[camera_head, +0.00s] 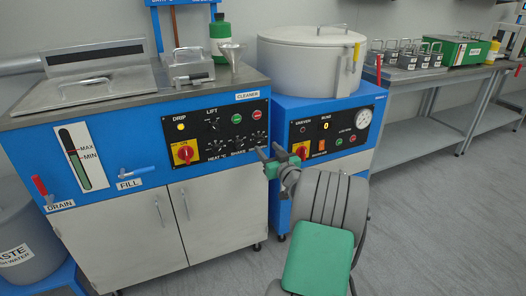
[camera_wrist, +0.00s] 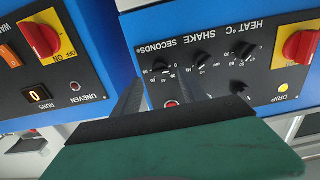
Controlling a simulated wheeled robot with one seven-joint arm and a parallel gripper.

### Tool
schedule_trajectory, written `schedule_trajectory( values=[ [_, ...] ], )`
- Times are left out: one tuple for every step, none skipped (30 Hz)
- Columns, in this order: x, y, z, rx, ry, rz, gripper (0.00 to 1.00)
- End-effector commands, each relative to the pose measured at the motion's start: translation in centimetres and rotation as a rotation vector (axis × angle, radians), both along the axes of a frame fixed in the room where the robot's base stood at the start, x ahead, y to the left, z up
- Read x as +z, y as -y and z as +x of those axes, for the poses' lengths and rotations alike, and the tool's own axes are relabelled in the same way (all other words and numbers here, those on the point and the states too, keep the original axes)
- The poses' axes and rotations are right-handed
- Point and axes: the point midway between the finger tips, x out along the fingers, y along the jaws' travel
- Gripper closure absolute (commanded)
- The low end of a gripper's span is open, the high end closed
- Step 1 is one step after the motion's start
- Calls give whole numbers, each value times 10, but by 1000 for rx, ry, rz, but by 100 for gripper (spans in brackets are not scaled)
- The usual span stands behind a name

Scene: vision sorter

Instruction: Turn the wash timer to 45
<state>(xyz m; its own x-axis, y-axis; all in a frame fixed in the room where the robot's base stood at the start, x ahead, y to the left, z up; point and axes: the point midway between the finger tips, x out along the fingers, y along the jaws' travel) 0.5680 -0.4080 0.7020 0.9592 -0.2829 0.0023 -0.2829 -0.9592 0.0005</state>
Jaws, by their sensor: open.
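The blue cleaner's black control panel (camera_head: 218,130) carries a row of small black knobs under HEAT, SHAKE and SECONDS labels. In the wrist view the panel appears upside down, with the seconds knob (camera_wrist: 164,68) at the left of the row, the shake knob (camera_wrist: 202,60) in the middle and the heat knob (camera_wrist: 243,50) at the right. Numbers ring the seconds knob, but its pointer setting is too small to read. My gripper (camera_head: 264,158) is open and empty, just in front of the panel's lower right. Its fingers (camera_wrist: 168,92) point toward the seconds knob, apparently without touching it.
The cleaner has a red switch on yellow (camera_head: 185,152) left of the knobs. A second blue machine (camera_head: 325,127) with a red switch (camera_head: 300,152) and a gauge stands close at right. Floor at right is clear.

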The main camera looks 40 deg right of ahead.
Motion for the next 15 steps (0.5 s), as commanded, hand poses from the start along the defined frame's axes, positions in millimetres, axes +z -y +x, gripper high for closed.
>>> schedule_trajectory(
  values=[
    [-2,1,11,4,0,-1,50],
    [-2,3,16,3,-1,-2,50],
    [-2,5,23,4,0,0,50],
    [-3,6,27,3,-1,-1,50],
    [-1,8,31,3,0,-1,50],
    [-2,9,34,2,-1,0,50],
    [-2,10,37,2,-2,1,50],
    [-1,10,38,2,-2,1,50],
    [-1,10,40,1,-1,0,50],
    [0,11,40,1,-1,0,50],
    [0,11,40,1,-1,0,50],
    [0,11,40,1,-1,0,50],
    [0,11,40,1,-1,0,50],
    [0,11,40,1,-1,0,50],
    [0,11,40,1,-1,0,50]
  ],
)
